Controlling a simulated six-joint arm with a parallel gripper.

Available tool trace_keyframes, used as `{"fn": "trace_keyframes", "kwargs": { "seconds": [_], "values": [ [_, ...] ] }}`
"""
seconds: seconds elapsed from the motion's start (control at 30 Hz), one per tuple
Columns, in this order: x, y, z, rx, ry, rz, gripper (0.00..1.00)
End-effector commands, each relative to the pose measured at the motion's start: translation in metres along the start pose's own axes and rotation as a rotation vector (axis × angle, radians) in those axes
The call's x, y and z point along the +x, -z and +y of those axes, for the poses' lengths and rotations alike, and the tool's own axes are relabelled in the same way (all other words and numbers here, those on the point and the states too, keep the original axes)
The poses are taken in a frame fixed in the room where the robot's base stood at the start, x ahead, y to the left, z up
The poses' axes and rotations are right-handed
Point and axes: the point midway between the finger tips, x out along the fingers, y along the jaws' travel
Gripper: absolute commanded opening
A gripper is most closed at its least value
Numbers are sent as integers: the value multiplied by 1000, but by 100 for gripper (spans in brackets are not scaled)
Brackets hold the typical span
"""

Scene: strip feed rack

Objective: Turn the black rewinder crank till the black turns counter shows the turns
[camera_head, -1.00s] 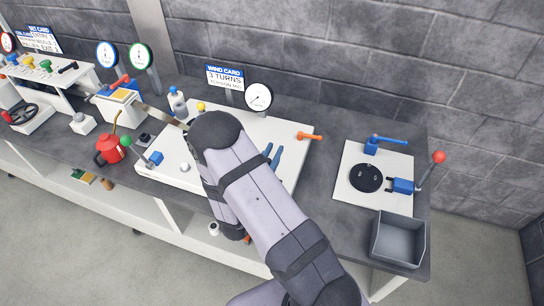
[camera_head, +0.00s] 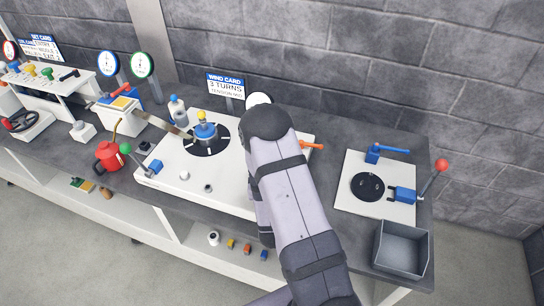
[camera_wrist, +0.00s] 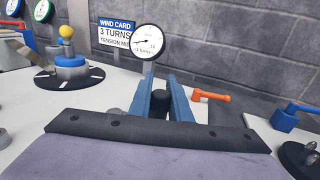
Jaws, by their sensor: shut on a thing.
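In the wrist view my gripper (camera_wrist: 160,98) has its two blue fingers closed around a black upright knob (camera_wrist: 160,103), which looks like the grip of the black crank. The rest of the crank is hidden by the fingers and wrist. In the head view my arm covers the gripper and crank. The wind card (camera_head: 226,87) reads 3 TURNS and a tension line; it also shows in the wrist view (camera_wrist: 113,34). A white round dial (camera_wrist: 149,41) stands beside it, its needle pointing left.
A black disc with a blue hub and yellow knob (camera_head: 205,133) sits on the white panel (camera_head: 160,183), left of my arm. An orange lever (camera_wrist: 210,96) is close right of my gripper.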

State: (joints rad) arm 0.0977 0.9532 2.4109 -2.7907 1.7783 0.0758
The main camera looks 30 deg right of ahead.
Motion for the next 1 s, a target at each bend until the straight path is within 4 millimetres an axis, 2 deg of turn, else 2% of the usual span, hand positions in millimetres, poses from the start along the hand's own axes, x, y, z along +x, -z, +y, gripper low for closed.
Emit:
{"fn": "trace_keyframes", "kwargs": {
  "seconds": [0.23, 0.27, 0.3, 0.33, 0.73, 0.87, 1.0],
  "values": [
    [1, -3, 0, 0, 3, -8, 0],
    [1, -3, 0, 0, 3, -8, 24],
    [1, -2, 0, 0, 3, -7, 34],
    [1, -2, 0, 0, 3, -7, 36],
    [-4, 0, 0, 0, 1, -2, 36],
    [-15, 2, 1, 0, -1, -2, 36],
    [-36, 0, 1, -2, -2, 1, 36]
  ]
}}
